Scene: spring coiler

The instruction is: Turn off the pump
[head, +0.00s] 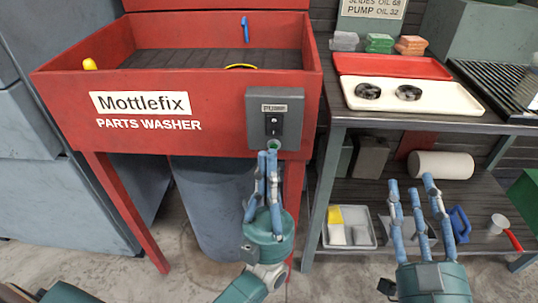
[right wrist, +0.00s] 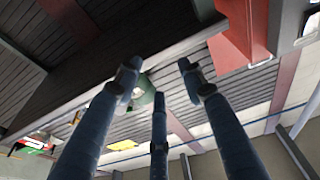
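The pump control is a grey box (head: 289,103) on the front right of the red parts washer (head: 220,125). It carries a small label, a dark switch (head: 273,125) and a green round part (head: 273,144) near its lower edge. My left gripper (head: 267,154) points up at the box, its fingers close together and empty. Its fingertips appear just below the switch, by the green part; whether they touch cannot be told. My right gripper (head: 412,182) is open and empty in front of the bench's lower shelf. Its spread fingers also show in the right wrist view (right wrist: 158,82).
A metal bench (head: 480,125) stands right of the washer, with a red tray (head: 390,66) and a cream tray (head: 385,92) holding two dark rings. Its lower shelf holds a white roll (head: 441,165) and a bin (head: 349,240). A grey drum (head: 212,205) stands below the washer.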

